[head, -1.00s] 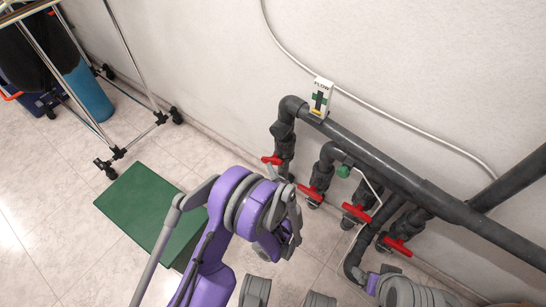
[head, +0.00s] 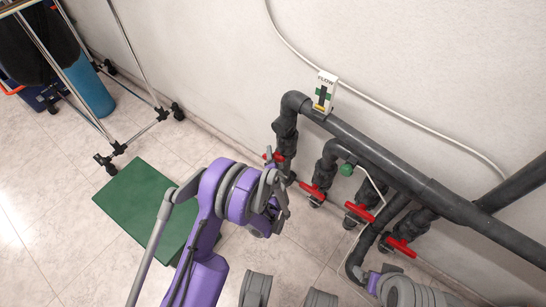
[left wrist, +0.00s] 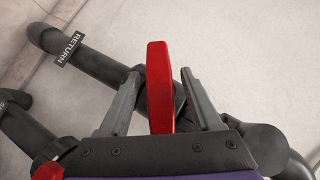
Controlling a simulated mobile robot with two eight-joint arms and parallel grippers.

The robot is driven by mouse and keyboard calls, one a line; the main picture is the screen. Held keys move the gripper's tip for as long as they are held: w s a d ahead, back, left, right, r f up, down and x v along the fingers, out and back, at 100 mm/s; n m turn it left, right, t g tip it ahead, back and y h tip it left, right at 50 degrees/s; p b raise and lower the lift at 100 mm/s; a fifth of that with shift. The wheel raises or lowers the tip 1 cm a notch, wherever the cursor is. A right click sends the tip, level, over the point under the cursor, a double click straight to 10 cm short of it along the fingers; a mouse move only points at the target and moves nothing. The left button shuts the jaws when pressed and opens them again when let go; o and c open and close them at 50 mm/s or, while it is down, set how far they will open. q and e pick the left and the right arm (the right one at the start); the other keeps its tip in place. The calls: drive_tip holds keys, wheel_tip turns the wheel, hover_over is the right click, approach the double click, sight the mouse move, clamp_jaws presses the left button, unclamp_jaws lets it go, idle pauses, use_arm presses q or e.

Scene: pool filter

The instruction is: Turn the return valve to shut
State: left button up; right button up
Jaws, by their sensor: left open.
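The red valve handle (left wrist: 160,90) stands between the two fingers of my left gripper (left wrist: 160,76) in the left wrist view. The gripper is open, with a finger on either side and visible gaps to the handle. A dark pipe beside it bears a RETURN label (left wrist: 70,48). In the head view my left gripper (head: 274,172) is at the leftmost red handle (head: 279,156), partly covering it.
Several more red-handled valves, one here (head: 313,192), hang to the right under the thick grey pipe (head: 365,150). A FLOW indicator (head: 324,92) sits on the pipe. A green mat (head: 145,205) and a wheeled metal rack (head: 140,60) are at left. Tiled floor between is clear.

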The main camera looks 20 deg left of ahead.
use_arm(q)
drive_tip(key=shift+w, duration=0.1)
clamp_jaws()
idle(0.3)
drive_tip(key=shift+m+t+y, duration=0.7)
drive_tip(key=shift+m+y, duration=0.1)
drive_tip(key=shift+y, duration=0.1)
drive_tip(key=shift+a+r+m+t+y, duration=0.1)
drive_tip(key=shift+r+m+t+y, duration=0.1)
drive_tip(key=shift+m+t+y, duration=0.6)
drive_tip(key=shift+m+t, duration=0.3)
drive_tip(key=shift+m, duration=0.1)
unclamp_jaws()
